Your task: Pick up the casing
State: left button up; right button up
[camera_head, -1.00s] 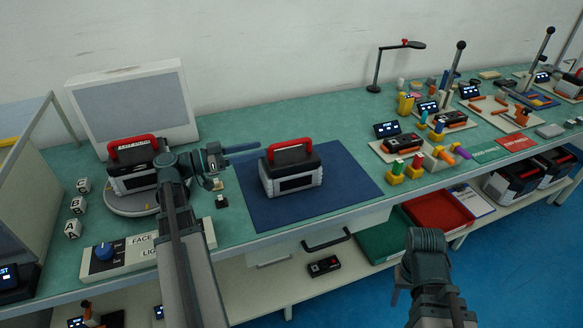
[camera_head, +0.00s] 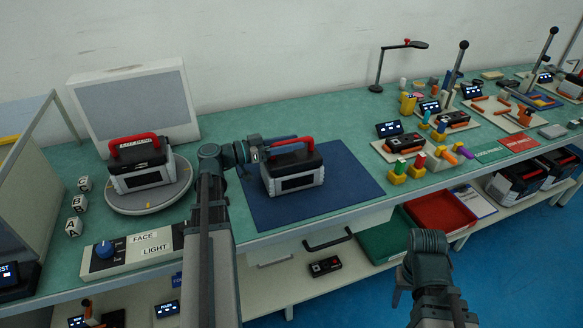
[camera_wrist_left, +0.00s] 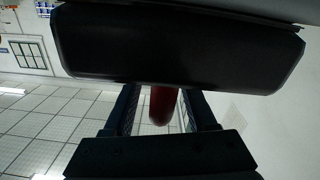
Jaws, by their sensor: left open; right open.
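A casing with a grey body, black lid and red handle (camera_head: 293,174) stands upright on a blue mat (camera_head: 345,185). A similar casing (camera_head: 140,165) stands on a round turntable (camera_head: 150,200) to the left. My left gripper (camera_head: 280,146) is open beside the red handle of the casing on the mat. In the left wrist view the red handle (camera_wrist_left: 164,105) lies between the two open fingers, with a dark block, seemingly the casing's lid (camera_wrist_left: 180,48), beyond. Whether the fingers touch the handle is not clear. My right arm is at the lower right; its fingers do not show.
A white panel (camera_head: 137,100) stands behind the turntable. A control box with a blue knob (camera_head: 130,248) is at the front left, near lettered cubes (camera_head: 79,203). Fixtures and coloured parts crowd the bench's right. A red tray (camera_head: 440,212) sits below.

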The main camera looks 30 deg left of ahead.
pick_arm(q)
jog(key=shift+w+d, duration=0.1)
jog(key=shift+w, duration=0.05)
grip_shut()
dwell(1.4)
